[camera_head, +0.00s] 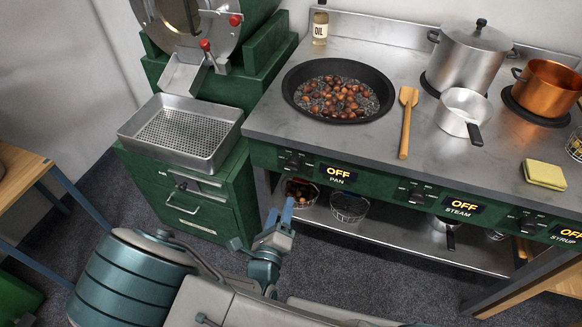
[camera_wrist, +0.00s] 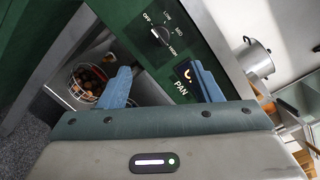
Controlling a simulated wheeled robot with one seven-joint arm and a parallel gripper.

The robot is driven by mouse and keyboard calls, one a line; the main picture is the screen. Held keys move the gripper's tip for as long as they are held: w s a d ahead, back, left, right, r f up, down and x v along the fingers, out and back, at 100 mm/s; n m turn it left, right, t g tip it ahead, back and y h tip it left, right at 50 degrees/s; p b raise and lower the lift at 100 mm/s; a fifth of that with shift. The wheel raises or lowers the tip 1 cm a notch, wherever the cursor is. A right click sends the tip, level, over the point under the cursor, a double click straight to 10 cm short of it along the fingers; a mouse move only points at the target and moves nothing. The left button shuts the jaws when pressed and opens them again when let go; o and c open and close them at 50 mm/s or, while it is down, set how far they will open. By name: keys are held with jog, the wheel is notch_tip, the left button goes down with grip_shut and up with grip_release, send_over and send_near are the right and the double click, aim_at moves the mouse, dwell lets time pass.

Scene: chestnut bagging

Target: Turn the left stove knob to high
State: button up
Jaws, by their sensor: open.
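The left stove knob (camera_head: 293,162) is a dark knob on the green front panel, left of the PAN display (camera_head: 338,174), which reads OFF. My gripper (camera_head: 281,215) is open and empty, below and in front of the panel. In the wrist view its two blue fingers (camera_wrist: 161,76) are spread, with the knob beyond the gap, apart from them.
A black pan of chestnuts (camera_head: 300,103) sits on the counter above the knob. A wooden spatula (camera_head: 406,122) lies beside it. Wire baskets (camera_head: 350,205) stand on the lower shelf. A green cabinet with a perforated tray (camera_head: 150,123) stands to the left. More knobs (camera_head: 415,193) lie rightward.

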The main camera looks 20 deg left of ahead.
aim_at(291, 170)
jog(key=w, duration=1.3)
jog(key=shift+w+a, duration=0.35)
jog(key=c, duration=1)
